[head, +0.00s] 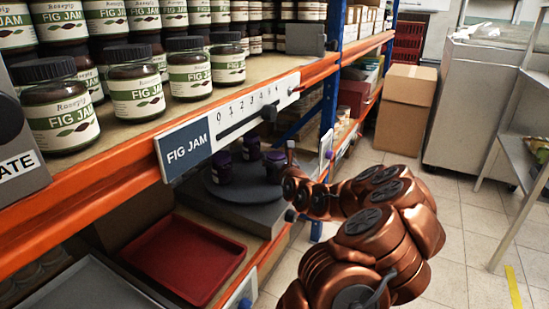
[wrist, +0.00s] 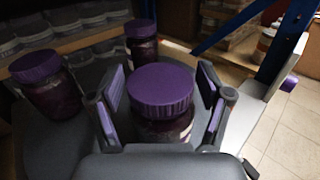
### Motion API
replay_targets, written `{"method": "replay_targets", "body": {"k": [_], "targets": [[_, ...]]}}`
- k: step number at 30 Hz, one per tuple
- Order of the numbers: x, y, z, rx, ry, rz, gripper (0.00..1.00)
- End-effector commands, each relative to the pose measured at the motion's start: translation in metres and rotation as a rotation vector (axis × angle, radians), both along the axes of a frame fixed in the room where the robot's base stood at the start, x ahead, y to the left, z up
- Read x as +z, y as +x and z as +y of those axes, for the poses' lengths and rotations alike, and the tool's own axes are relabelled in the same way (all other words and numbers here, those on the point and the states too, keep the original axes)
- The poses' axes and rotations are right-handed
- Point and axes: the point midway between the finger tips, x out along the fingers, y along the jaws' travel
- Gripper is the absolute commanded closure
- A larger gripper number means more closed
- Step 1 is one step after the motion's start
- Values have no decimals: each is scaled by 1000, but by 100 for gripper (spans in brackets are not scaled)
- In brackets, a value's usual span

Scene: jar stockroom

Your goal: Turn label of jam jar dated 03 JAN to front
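A jar with a purple lid (wrist: 161,88) and dark contents stands between the two fingers of my gripper (wrist: 162,108) in the wrist view. The fingers are open, with gaps to the lid on both sides. Two more purple-lidded jars stand by it, one at left (wrist: 48,85) and one behind (wrist: 142,42). In the head view purple-lidded jars (head: 222,168) stand on a round grey turntable (head: 228,198) on the lower shelf; my gripper is at its right side, partly hidden by my arm. No date is readable on any jar.
Fig jam jars (head: 60,115) fill the upper shelf, above an orange beam with a FIG JAM sign (head: 187,152). A red tray (head: 185,260) lies left of the turntable. A blue upright (head: 330,95) stands close behind my gripper.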

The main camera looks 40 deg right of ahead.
Motion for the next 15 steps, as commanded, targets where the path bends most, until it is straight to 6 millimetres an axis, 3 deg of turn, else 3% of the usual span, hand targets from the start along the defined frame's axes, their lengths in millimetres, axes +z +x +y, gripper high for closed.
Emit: {"method": "replay_targets", "body": {"k": [3,15], "targets": [[0,0,0,0,0,0,8],[-1,-3,1,0,2,1,8]]}}
